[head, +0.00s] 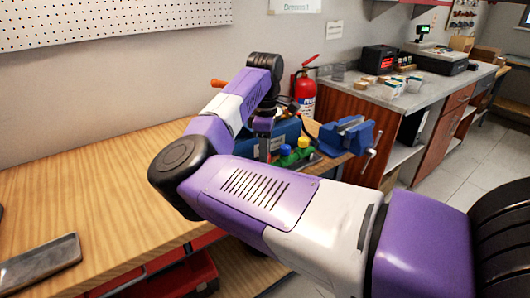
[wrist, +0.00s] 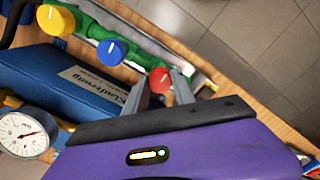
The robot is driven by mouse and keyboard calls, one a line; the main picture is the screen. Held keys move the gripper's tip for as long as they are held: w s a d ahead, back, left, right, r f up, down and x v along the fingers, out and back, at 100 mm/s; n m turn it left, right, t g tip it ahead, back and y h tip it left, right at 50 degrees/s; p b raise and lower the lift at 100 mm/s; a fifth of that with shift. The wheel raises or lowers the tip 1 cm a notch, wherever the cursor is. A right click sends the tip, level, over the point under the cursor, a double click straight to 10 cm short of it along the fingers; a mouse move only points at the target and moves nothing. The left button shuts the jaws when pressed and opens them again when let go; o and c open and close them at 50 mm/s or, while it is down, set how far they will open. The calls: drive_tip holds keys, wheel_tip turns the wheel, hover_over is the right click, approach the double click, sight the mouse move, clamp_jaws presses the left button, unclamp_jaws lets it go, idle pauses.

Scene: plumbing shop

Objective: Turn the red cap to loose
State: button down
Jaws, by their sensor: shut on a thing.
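The red cap (wrist: 160,78) shows in the wrist view between the fingers of my gripper (wrist: 160,87), which is shut on it. A short pale mark is on its top. A blue cap (wrist: 111,52) and a yellow cap (wrist: 55,19) stand in a row with it along a green body (wrist: 90,27). In the head view the blue cap (head: 284,149), the yellow cap (head: 304,142) and part of the green body (head: 290,160) show past my arm. The red cap and my fingertips are hidden there.
A blue box (wrist: 50,78) with a white label lies beside the caps, and a round gauge (wrist: 25,133) is near it. A blue vise (head: 348,135) stands at the right end of the wooden bench (head: 110,190). A dark tray (head: 38,262) lies at left; the bench middle is clear.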

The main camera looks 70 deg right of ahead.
drive_tip(key=shift+n, duration=0.3)
drive_tip(key=n, duration=0.4)
drive_tip(key=shift+w+n+b, duration=0.1)
drive_tip(key=shift+n+b, duration=0.2)
drive_tip(key=shift+b, duration=0.05)
drive_tip(key=n+b, duration=0.1)
drive_tip(key=n, duration=0.5)
drive_tip(key=n+b, duration=0.1)
drive_tip(key=n, duration=0.5)
drive_tip(key=shift+n, duration=0.4)
drive_tip(key=n+b, duration=0.1)
drive_tip(key=n, duration=0.4)
drive_tip(key=shift+n, duration=0.3)
drive_tip(key=c, duration=1.1)
unclamp_jaws()
drive_tip(key=shift+o, duration=0.2)
